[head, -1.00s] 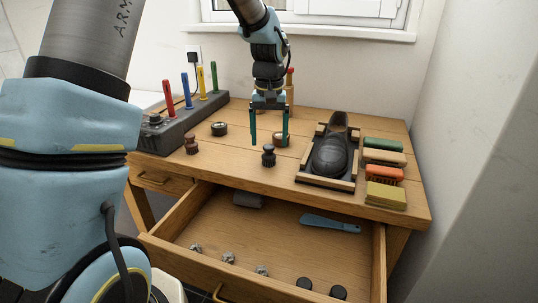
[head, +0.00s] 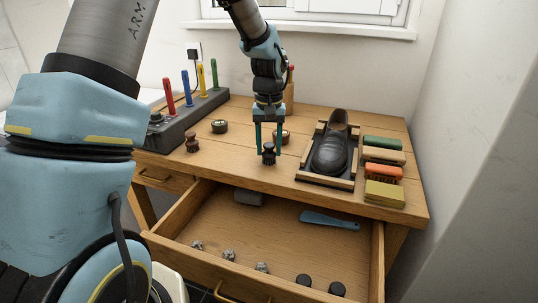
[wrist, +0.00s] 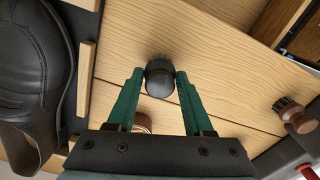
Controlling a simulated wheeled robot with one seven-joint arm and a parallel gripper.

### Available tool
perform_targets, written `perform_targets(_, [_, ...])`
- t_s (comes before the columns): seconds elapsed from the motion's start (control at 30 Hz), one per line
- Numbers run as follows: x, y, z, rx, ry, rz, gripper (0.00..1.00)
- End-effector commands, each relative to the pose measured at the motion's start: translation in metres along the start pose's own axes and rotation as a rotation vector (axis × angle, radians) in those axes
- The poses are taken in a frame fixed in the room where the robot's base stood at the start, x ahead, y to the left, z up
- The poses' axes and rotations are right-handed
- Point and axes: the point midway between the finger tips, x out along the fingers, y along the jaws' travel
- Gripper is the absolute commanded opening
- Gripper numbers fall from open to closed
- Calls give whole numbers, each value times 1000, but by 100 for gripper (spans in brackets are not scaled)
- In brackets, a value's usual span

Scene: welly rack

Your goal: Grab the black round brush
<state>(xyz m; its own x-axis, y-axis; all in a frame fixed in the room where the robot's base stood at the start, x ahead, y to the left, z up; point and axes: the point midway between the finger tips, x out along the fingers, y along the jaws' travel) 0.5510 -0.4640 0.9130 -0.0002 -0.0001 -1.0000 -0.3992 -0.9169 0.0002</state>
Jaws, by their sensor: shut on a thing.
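The black round brush (head: 268,154) stands upright on the wooden table, just behind the open drawer. My gripper (head: 268,149) points down over it, with one teal finger on each side of the brush's knob. In the wrist view the dark round knob (wrist: 159,76) sits between the two green fingertips (wrist: 159,77), and the gripper is shut on it. The bristles show just beyond the knob. The brush appears to be still resting on the table top.
A black shoe (head: 331,152) lies in a wooden frame to the right, beside several brushes and blocks. A brown round brush (head: 192,142) stands to the left. The open drawer (head: 280,238) juts out in front.

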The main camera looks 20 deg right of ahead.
Motion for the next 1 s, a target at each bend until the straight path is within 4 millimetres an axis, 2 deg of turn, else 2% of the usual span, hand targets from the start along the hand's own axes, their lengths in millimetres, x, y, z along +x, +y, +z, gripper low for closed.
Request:
perform_targets(0.03, [0, 0, 0, 0, 0, 0, 29])
perform_targets(0.3, [0, 0, 0, 0, 0, 0, 0])
perform_targets(0.53, [-1, 0, 0, 0, 0, 0, 0])
perform_targets(0.67, [-9, 0, -1, 0, 3, 0, 0])
perform_targets(1.0, [-72, 0, -1, 0, 6, 1, 0])
